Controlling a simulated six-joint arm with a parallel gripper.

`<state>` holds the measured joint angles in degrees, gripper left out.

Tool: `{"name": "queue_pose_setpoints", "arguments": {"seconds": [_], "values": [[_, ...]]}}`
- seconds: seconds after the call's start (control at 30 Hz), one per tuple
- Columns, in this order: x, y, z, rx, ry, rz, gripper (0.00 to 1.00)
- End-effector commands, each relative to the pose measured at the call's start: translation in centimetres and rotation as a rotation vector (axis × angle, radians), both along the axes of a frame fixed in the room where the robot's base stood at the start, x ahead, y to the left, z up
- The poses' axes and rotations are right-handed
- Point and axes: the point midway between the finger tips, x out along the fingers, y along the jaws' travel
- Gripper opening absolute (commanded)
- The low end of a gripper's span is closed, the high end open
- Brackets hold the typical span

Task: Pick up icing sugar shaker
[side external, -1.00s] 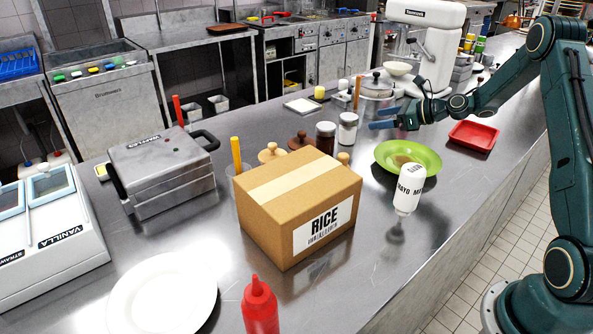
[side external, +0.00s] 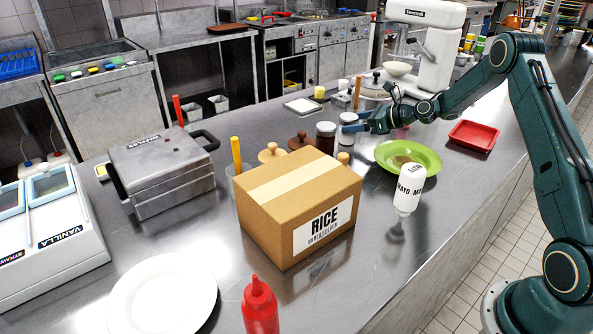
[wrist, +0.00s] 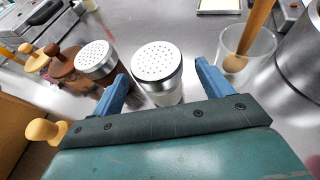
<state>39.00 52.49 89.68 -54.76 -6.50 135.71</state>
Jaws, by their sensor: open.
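The icing sugar shaker is a clear jar of white powder with a perforated silver lid. In the wrist view the shaker (wrist: 157,66) stands upright between the blue fingers of my gripper (wrist: 160,76), with a gap on each side. In the side view the shaker (side external: 347,139) is partly hidden behind the fingers of my gripper (side external: 349,123), which reach in from the right near its top. My gripper is open and holds nothing.
A similar shaker with dark brown contents (side external: 326,139) stands close to the left, near the left finger in the wrist view. A clear cup with a wooden tool (wrist: 245,45) is to the right. A rice box (side external: 300,205), green plate (side external: 425,155) and upside-down mayo bottle (side external: 408,190) stand nearer.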

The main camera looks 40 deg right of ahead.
Motion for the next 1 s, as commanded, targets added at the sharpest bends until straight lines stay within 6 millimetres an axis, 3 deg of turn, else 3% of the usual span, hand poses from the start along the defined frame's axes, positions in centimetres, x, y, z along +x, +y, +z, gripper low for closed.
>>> {"name": "queue_pose_setpoints", "arguments": {"seconds": [0.4, 0.93, 1.0], "values": [[3.6, 1.6, -1.5, 0.0, -0.001, 0.001, 0.78], [3.8, 1.7, -1.5, -0.001, 0.0, 0.0, 0.78], [3.8, 1.7, -1.5, -0.001, 0.0, 0.0, 0.68]]}}
